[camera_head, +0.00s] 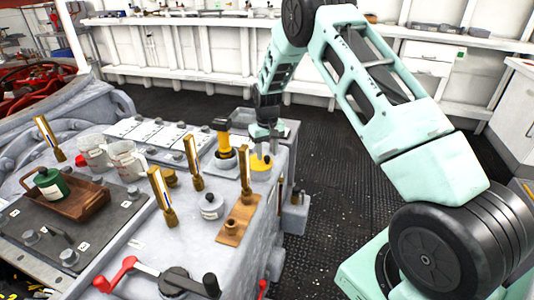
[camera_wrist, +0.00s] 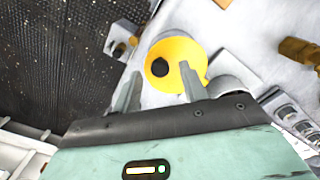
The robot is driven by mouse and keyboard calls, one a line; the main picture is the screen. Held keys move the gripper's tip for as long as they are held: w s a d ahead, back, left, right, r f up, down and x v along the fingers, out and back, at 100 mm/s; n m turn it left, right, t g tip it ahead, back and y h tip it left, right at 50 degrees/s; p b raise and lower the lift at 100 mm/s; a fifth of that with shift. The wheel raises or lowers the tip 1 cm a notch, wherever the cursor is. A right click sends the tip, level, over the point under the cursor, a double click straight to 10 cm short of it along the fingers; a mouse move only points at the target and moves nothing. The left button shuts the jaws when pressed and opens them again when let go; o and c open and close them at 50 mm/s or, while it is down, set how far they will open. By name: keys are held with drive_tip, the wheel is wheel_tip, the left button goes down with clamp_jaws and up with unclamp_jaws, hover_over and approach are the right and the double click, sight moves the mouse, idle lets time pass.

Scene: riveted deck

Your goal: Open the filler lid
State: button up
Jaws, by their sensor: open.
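A round yellow piece, which looks like the filler lid (camera_wrist: 182,50), sits on the grey deck unit in the wrist view. A dark round spot shows on it. In the head view the yellow piece (camera_head: 262,165) is near the unit's right edge, partly covered by my gripper (camera_head: 265,150). My gripper also shows in the wrist view (camera_wrist: 160,77), its two fingers apart and nothing held between them. The right finger overlaps the yellow piece in the picture and the left finger is to its left. I cannot tell whether either finger touches it.
Several brass upright pieces (camera_head: 193,162) and a small white canister (camera_head: 211,205) stand nearby. A red-handled crank (camera_head: 128,264) is at the front. Black floor (camera_head: 345,190) lies clear to the right.

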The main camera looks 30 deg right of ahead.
drive_tip(key=shift+f, duration=0.75)
clamp_jaws()
drive_tip(key=shift+w+a+r, duration=0.1)
drive_tip(key=shift+r, duration=0.2)
